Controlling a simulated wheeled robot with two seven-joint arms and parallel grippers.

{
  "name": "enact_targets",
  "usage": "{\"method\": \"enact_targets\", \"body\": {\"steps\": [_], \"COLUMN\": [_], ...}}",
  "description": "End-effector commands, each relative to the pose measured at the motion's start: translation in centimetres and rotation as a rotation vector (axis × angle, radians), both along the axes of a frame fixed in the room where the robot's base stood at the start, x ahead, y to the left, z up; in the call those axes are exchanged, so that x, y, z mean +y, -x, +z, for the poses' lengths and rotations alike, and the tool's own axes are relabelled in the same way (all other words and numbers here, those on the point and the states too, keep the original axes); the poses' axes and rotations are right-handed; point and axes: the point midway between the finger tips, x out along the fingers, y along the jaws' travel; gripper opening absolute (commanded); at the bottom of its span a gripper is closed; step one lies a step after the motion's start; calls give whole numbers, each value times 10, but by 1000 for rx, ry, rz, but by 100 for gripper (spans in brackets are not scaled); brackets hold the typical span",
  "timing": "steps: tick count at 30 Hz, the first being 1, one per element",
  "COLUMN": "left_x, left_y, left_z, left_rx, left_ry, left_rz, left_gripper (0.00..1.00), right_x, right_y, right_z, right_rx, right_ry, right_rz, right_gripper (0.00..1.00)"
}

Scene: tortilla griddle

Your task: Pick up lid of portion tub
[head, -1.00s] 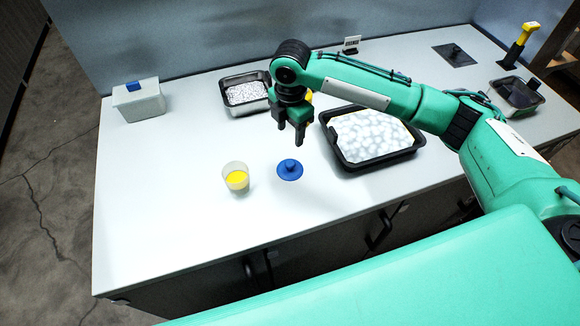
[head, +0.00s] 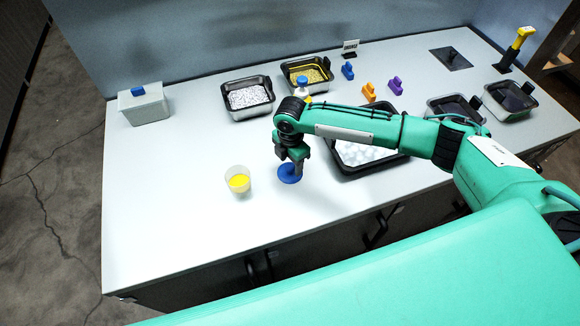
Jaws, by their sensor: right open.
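The blue lid (head: 289,175) lies flat on the white counter, partly hidden by my right gripper. My right gripper (head: 290,168) points down directly over the lid, its open fingers low around where the knob is; whether they touch it is hidden. The portion tub (head: 237,181), a small clear cup with yellow contents, stands uncovered to the left of the lid. My left gripper is out of view.
A black tray with white contents (head: 362,155) sits right of the lid, partly under my right arm. Trays (head: 248,96) and (head: 307,73) stand behind, with a grey box (head: 144,104) at back left. The front left counter (head: 165,220) is clear.

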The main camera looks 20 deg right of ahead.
Motion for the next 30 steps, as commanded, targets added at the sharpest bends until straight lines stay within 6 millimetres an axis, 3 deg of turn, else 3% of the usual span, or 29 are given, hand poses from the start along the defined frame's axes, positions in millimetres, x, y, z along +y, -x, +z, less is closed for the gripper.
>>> {"method": "enact_targets", "body": {"steps": [4, 11, 18, 30], "left_x": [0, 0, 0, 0], "left_y": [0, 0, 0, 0], "left_z": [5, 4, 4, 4], "left_rx": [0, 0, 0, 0], "left_ry": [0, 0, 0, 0], "left_rz": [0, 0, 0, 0], "left_gripper": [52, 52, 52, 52], "right_x": [0, 0, 0, 0], "right_y": [1, 0, 0, 0], "right_z": [-13, -15, -14, -13], "right_rx": [1, 0, 0, -1], "right_ry": [0, 0, 0, 0], "right_rz": [0, 1, 1, 0], "right_gripper": [53, 53, 6, 5]}}
